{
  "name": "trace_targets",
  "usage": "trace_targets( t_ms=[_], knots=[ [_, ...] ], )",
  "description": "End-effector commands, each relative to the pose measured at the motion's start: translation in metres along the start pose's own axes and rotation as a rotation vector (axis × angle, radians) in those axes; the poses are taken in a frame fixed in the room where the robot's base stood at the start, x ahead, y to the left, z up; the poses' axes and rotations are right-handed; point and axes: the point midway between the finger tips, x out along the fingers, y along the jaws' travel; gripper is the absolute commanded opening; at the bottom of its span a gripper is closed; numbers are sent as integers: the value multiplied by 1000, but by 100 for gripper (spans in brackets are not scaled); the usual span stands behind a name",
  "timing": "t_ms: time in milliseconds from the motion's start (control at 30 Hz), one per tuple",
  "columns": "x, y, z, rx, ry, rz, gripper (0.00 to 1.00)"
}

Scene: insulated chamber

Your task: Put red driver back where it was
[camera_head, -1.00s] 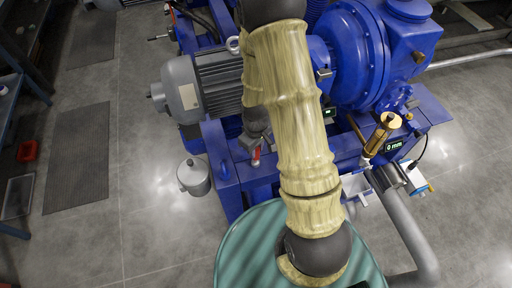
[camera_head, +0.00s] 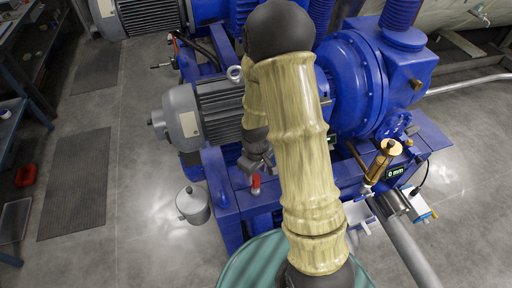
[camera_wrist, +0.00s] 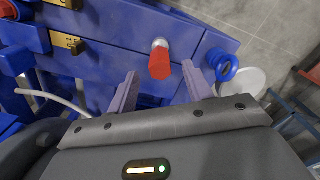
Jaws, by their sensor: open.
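The red driver (camera_head: 256,184) is at the front side of the blue machine frame, below my gripper in the head view. In the wrist view the red driver (camera_wrist: 160,63) shows a red handle and a pale, silvery end, against the blue frame. My gripper (camera_wrist: 161,73) is open. Its two fingers stand on either side of the driver in that picture, with clear gaps, and neither touches it. In the head view my gripper (camera_head: 259,162) is small and partly hidden by my arm. How the driver is held on the frame is unclear.
The blue machine frame (camera_head: 227,199) carries a grey motor (camera_head: 205,112) and a blue pump housing (camera_head: 352,85). A brass cylinder (camera_head: 381,160) and a small display stand at the right. A grey pot (camera_head: 192,204) is at the frame's left.

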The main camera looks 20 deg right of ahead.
Motion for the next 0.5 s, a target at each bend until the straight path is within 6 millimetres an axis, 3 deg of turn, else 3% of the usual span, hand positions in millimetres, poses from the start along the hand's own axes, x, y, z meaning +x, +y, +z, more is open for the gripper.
trace_targets(
  t_ms=[500],
  knots=[
    [-79, 1, -1, 0, 6, 3, 50]
  ],
)
